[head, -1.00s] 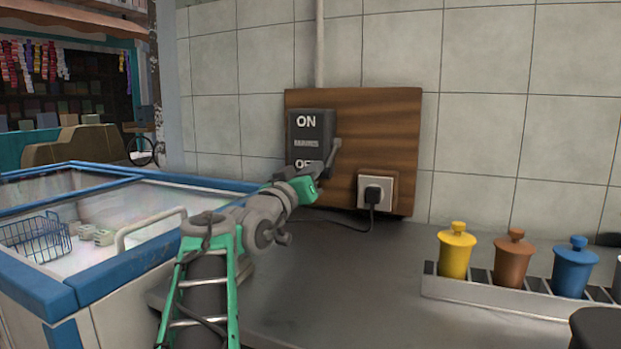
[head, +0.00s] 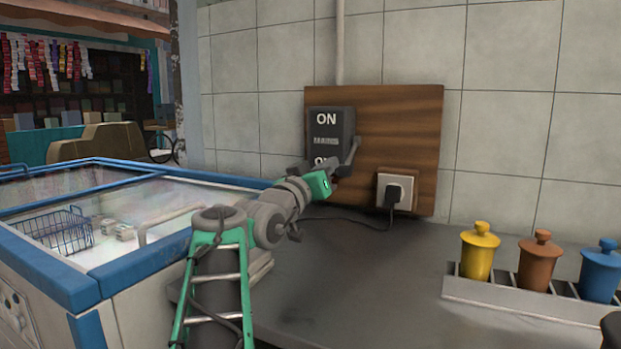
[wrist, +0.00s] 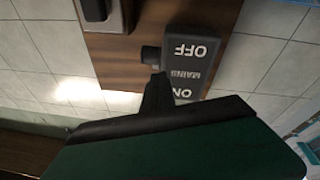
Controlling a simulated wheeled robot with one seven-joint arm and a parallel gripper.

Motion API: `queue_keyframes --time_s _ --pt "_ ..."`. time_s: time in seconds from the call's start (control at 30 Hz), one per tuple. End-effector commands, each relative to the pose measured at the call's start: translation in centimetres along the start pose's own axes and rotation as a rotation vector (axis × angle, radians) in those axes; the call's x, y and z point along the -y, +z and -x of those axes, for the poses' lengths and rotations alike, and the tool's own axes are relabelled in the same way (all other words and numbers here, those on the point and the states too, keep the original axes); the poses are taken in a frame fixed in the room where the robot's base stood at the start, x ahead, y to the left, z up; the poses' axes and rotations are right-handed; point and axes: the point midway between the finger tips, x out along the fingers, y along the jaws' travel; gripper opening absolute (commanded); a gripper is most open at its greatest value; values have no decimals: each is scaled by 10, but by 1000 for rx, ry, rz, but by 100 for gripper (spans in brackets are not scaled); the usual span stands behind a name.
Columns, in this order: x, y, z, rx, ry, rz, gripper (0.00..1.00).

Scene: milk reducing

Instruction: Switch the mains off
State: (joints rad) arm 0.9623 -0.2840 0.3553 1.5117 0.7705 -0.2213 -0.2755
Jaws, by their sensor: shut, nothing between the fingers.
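The mains switch (head: 326,141) is a dark grey box marked ON at the top, MAINS in the middle and OFF at the bottom. It is mounted on a wooden board. Its grey lever (head: 354,150) stands at the box's right side, upper end raised. My gripper (head: 334,168) is shut and empty in front of the box's lower part, hiding some of OFF. In the wrist view the switch box (wrist: 187,65) appears upside down, with my dark fingers (wrist: 158,95) close beside it by a dark stub. Whether they touch the lever I cannot tell.
A socket with a black plug (head: 394,190) sits right of the switch, its cable running along the grey counter (head: 350,270). Yellow (head: 480,250), brown (head: 540,258) and blue (head: 600,268) pots stand in a rack at right. A blue-edged freezer (head: 110,285) is at left.

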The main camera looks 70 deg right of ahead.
Motion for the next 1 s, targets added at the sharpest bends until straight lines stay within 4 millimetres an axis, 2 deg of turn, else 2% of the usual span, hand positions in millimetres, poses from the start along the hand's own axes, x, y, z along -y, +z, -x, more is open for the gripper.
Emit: queue_keyframes --time_s 0.03,0.07,0.3,0.5,0.63,1.0 --pt "-4 -18 5 -11 0 -9 0" --pt "-5 -26 8 -13 1 -10 0" --pt "1 -13 69 -18 -4 -11 0" --pt "2 -6 100 -19 -2 -12 0" --pt "2 -4 106 -19 1 -13 0" --pt "0 -5 106 -19 3 -13 0"
